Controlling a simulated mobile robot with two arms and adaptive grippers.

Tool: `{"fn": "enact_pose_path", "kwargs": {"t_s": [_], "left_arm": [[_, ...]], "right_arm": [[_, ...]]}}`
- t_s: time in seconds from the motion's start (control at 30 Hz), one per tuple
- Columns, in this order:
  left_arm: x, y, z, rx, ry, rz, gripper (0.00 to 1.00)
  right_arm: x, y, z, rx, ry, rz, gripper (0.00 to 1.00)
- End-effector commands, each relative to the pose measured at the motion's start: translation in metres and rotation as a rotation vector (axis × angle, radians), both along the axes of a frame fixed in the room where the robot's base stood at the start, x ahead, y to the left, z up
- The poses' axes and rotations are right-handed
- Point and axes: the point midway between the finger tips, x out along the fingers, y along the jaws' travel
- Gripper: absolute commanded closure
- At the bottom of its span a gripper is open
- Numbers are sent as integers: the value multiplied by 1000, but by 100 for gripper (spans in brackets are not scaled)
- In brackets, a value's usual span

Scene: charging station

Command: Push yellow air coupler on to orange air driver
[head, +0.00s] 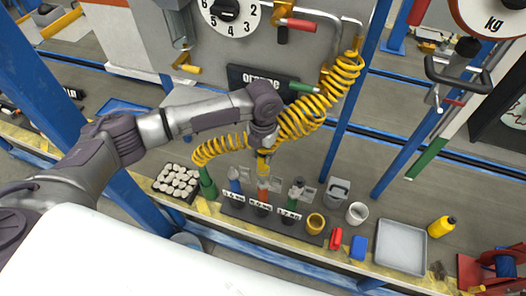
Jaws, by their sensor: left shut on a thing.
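The orange air driver (262,191) stands upright in the middle slot of a dark labelled holder (232,210) on the bench. My left gripper (263,150) is directly above it, pointing down, shut on the yellow air coupler (262,165). The coupler is just over the driver's top, in line with it. I cannot tell whether the two touch or how far they overlap. The yellow coiled hose (310,112) runs up to the right to a hook and also loops to the left behind my gripper. My right gripper is not in view.
A blue driver (235,184) and a green driver (296,189) flank the orange one closely. A green cylinder (208,184) and a tray of pale pieces (176,182) lie left. An orange-yellow ring-shaped cup (315,223), a white cup (357,212) and a grey tray (401,247) stand right.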

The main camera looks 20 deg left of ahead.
Motion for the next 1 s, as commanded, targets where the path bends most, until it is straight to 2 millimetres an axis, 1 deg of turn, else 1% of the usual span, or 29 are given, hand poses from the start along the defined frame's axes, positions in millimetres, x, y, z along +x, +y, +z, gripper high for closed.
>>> {"fn": "enact_pose_path", "kwargs": {"t_s": [0.43,0.73,1.0], "left_arm": [[0,0,0,0,0,0,100],[0,0,1,1,0,0,100],[0,0,0,1,0,0,100]], "right_arm": [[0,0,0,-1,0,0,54],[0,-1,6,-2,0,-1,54],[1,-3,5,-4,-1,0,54]]}}
